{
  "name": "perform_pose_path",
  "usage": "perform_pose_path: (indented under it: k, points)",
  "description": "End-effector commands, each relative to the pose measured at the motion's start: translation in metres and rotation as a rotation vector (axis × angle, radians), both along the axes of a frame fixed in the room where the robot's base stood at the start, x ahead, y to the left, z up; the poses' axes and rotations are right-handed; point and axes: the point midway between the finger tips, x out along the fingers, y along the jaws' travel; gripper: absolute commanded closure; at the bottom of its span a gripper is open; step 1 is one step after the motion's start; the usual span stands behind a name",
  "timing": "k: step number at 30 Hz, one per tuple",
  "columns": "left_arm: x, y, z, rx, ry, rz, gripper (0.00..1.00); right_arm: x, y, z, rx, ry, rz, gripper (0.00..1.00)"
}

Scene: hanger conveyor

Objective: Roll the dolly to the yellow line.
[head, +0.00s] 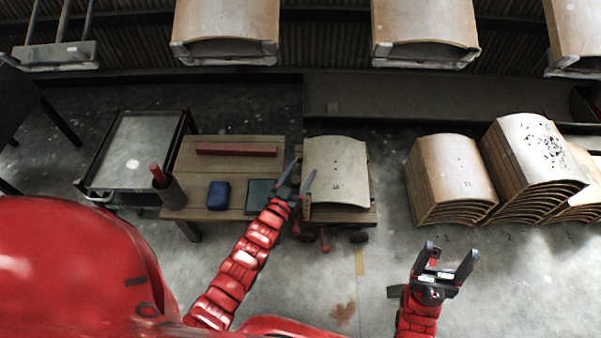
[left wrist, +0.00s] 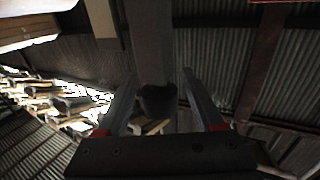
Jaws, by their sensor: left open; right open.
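The dolly (head: 347,215) is a low platform with dark wheels, carrying a curved pale wooden panel (head: 336,165). It stands at the right end of the workbench. A short yellow line (head: 360,262) is on the floor just in front of the dolly, toward me. My left gripper (head: 300,180) is open at the dolly's left edge, beside the panel; I cannot tell whether it touches anything. The left wrist view shows its spread fingers (left wrist: 163,92) with a dark blurred shape beyond. My right gripper (head: 450,262) is open and empty above the floor, right of the line.
The wooden bench (head: 228,150) holds a red bar (head: 236,149), a blue case (head: 218,195) and a dark tablet (head: 260,196). A metal cart (head: 135,150) stands left. Stacked curved panels (head: 450,178) stand right. Panels hang at the back (head: 226,25).

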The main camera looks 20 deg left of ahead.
Motion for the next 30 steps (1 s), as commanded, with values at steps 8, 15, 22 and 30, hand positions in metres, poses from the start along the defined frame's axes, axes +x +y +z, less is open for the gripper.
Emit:
perform_pose_path:
  k: [8,15,22,30]
  points:
    - [-0.0002,0.0,0.0002,0.0,0.0,0.0,0.72,0.0,0.0001,0.0,0.0,0.0,0.0,0.31]
    - [-0.0003,0.0,0.0001,0.0,0.0,0.0,1.0,0.0,0.0001,0.0,0.0,0.0,0.0,0.31]
    - [-0.0004,-0.0001,0.0001,0.0,-0.001,0.0,1.0,0.0,0.0001,0.0,0.0,0.0,0.0,0.31]
    - [-0.0004,-0.0002,0.0,0.0,-0.001,-0.001,1.0,0.0,0.0001,0.0,0.0,0.0,0.0,0.31]
